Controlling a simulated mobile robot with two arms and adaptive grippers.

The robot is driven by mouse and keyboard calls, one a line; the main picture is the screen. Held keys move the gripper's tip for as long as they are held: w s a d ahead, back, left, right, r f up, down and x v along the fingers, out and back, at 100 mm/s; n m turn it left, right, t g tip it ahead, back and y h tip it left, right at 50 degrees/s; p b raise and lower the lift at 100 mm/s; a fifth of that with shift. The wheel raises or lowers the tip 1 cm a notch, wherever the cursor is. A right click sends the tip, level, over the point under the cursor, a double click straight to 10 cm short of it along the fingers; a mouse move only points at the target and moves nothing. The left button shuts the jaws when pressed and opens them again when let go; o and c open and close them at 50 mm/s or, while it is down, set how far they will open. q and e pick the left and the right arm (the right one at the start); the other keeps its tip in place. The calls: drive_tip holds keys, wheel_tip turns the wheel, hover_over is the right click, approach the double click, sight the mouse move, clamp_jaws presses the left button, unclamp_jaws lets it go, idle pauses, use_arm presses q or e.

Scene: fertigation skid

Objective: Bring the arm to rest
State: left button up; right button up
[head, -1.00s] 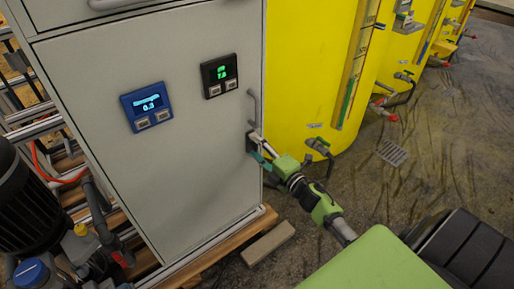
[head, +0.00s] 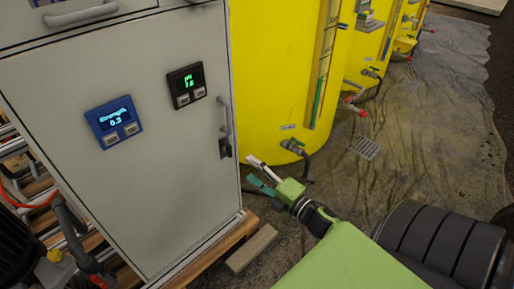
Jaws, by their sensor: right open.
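My right gripper (head: 258,175) is in the lower middle of the head view. Its two fingers, one pale and one teal, are apart with nothing between them. It is just right of the grey cabinet (head: 150,180), clear of the cabinet door's handle and dark latch (head: 225,148). The green and black right arm runs from it to the lower right.
The cabinet carries a blue display (head: 114,121) reading "Strength 0.3" and a black display (head: 186,85) with green digits. Yellow tanks (head: 275,70) with valves stand behind. A block (head: 251,249) lies by the wooden base. Wet-looking floor (head: 430,150) is open at right.

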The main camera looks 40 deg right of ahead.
drive_tip(key=shift+s, duration=0.65)
